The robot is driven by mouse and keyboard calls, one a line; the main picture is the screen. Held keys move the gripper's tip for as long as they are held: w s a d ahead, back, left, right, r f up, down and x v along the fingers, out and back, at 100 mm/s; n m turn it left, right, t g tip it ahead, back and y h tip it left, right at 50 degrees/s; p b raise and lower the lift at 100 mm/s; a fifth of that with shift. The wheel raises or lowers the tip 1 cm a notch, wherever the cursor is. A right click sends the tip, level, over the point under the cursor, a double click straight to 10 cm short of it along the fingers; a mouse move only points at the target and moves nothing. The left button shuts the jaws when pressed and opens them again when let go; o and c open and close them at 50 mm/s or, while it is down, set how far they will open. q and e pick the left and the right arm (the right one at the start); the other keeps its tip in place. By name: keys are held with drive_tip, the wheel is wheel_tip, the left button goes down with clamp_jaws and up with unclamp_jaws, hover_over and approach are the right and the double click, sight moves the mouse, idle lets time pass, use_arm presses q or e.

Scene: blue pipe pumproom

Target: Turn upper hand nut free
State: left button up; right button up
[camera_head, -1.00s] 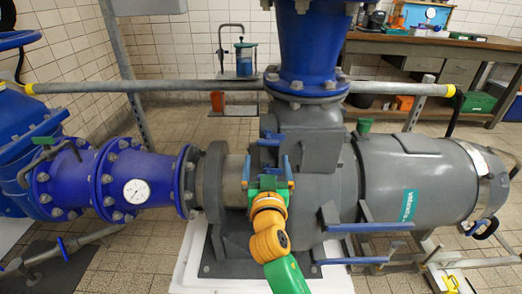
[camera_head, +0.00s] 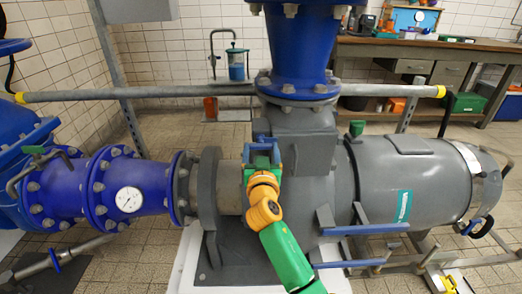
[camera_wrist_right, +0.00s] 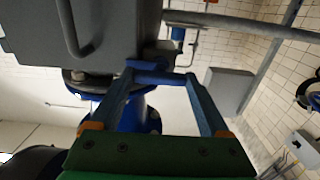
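The upper hand nut (camera_head: 262,138) is a blue piece on the grey pump housing, just below the blue vertical pipe. My right gripper (camera_head: 262,149) is at it, with a blue finger on each side. In the right wrist view the nut shows as a blue bar (camera_wrist_right: 158,76) across the gap between the fingertips. The fingers (camera_wrist_right: 159,88) appear shut on its ends, though the contact is small in the picture. No lower hand nut can be made out; my gripper and arm cover the area below. My left gripper is not in view.
The grey pump body (camera_head: 410,185) fills the right side. Blue bars (camera_head: 365,229) stick out in front of it. A blue flanged pipe with a gauge (camera_head: 129,199) lies left. A horizontal grey rail (camera_head: 180,92) runs behind, and a workbench (camera_head: 450,47) stands at the back.

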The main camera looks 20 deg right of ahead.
drive_tip(key=c, duration=0.4)
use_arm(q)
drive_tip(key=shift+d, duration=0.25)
use_arm(e)
drive_tip(key=shift+o, duration=0.2)
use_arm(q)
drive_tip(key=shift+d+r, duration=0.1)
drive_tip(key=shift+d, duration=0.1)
use_arm(e)
drive_tip(key=shift+n, duration=0.3)
drive_tip(key=n, duration=0.3)
drive_tip(key=shift+p, duration=0.35)
drive_tip(key=n+p, duration=0.1)
drive_tip(key=n, duration=0.3)
drive_tip(key=n+p, duration=0.1)
drive_tip(key=n, duration=0.4)
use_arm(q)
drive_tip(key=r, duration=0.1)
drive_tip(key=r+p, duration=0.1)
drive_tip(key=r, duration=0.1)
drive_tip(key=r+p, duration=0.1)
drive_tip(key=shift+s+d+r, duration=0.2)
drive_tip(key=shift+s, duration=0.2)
use_arm(e)
drive_tip(key=n, duration=0.5)
drive_tip(key=shift+n, duration=0.3)
drive_tip(key=shift+f, duration=0.1)
